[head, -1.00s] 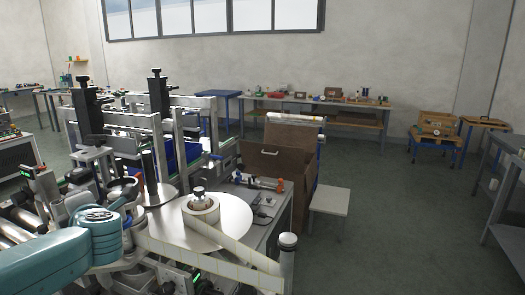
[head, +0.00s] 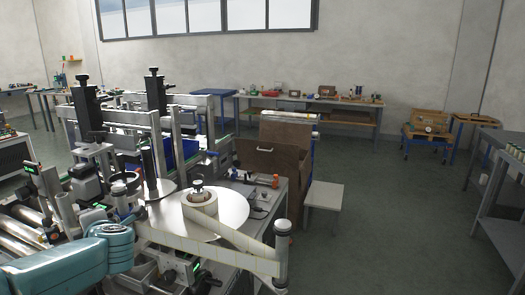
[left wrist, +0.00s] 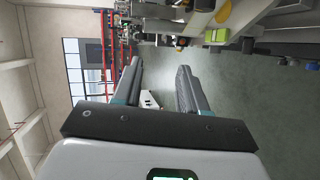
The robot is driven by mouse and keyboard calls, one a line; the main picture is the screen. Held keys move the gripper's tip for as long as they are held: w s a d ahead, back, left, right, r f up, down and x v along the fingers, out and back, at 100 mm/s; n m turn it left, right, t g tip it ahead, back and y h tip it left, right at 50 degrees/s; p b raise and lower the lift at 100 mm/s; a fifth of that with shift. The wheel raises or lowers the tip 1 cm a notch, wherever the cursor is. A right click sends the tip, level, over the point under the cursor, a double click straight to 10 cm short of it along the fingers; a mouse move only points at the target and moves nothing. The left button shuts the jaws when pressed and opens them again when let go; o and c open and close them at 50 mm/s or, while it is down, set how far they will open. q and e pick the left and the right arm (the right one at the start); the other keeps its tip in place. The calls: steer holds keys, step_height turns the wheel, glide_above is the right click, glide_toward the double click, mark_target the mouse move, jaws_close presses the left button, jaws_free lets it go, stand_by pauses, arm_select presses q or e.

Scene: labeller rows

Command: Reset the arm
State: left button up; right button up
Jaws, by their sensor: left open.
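My left arm (head: 75,262) comes in from the lower left of the head view, in front of the labeller machine. My left gripper shows in the left wrist view (left wrist: 158,88); its two dark fingers are apart with nothing between them. The fingers point out over open floor, and that view is turned sideways. In the head view I cannot clearly make out the left fingertips. My right gripper is in neither view.
The labeller (head: 150,130) with its label roll (head: 200,203) on a round plate (head: 232,205) fills the left and middle. A brown box (head: 268,160) and a small white stool (head: 323,196) stand beyond it. A grey shelf (head: 497,205) is at the right. Floor between is clear.

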arm_select(q)
steer(key=s+d+f+m+h, duration=0.25)
steer(key=d+f+m, duration=0.2)
steer(key=f, duration=0.75)
steer(key=s+d+f+m+g+h, duration=0.1)
steer(key=d+f+m+h, duration=0.3)
steer(key=f, duration=0.7)
steer(key=s+d+f+m+h, duration=0.1)
steer(key=d+f+m, duration=0.45)
steer(key=f, duration=0.65)
steer(key=s+d+f+m+g+h, duration=0.4)
steer(key=s+d+f+m+h, duration=0.15)
steer(key=s+d+f, duration=0.7)
steer(key=s+d+r+m+g+h, duration=0.1)
steer(key=s+d+m+g, duration=0.1)
steer(key=s, duration=0.4)
steer(key=s+d+r+m+g+h, duration=0.1)
steer(key=s+d+m, duration=0.2)
steer(key=s, duration=0.4)
steer(key=shift+s+d+m+g+h, duration=0.15)
steer(key=shift+d+m+g+h, duration=0.2)
steer(key=shift+m, duration=0.4)
